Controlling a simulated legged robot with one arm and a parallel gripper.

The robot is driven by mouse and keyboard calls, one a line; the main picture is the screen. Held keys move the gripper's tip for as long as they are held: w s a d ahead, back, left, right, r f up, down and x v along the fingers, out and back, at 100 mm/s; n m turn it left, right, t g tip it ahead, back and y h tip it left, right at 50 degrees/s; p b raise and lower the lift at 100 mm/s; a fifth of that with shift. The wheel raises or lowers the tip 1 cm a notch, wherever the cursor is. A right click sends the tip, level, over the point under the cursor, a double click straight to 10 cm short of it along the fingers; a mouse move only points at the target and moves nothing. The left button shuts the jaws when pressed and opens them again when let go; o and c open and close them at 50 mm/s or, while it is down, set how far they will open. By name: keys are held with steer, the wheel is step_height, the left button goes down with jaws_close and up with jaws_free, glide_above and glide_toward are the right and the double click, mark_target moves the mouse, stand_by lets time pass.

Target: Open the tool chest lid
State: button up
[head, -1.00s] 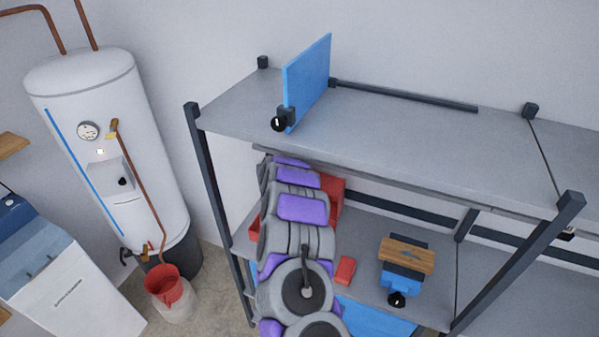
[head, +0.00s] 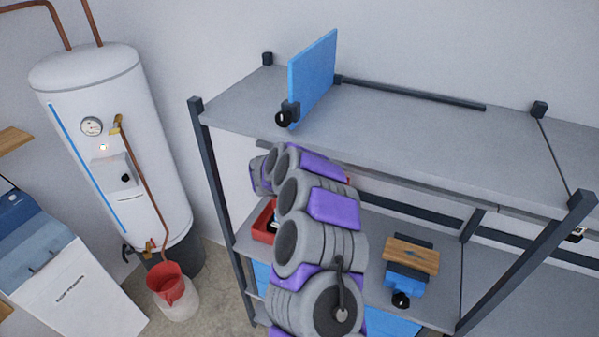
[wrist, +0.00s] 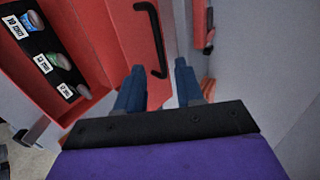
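The red tool chest (head: 262,224) stands on the middle shelf, mostly hidden behind my arm in the head view. In the wrist view, a red panel (wrist: 120,45) with a black bar handle (wrist: 152,38) lies ahead of my gripper. To its left, a dark strip (wrist: 50,55) inside red edges carries several round labelled items. Whether the red panel is the lid, and how far it is open, I cannot tell.
The metal shelf rack (head: 400,125) holds an upright blue panel (head: 313,78) on top. A blue vise-like tool with a wooden top (head: 411,256) sits on the shelf at right. A rack post (head: 215,175) stands left of my arm. A white boiler (head: 110,130) is farther left.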

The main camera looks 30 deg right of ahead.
steer(key=v, duration=0.9)
steer(key=shift+a+r+b, duration=0.15)
steer(key=shift+a+b, duration=0.1)
steer(key=shift+b, duration=0.1)
steer(key=shift+s, duration=0.15)
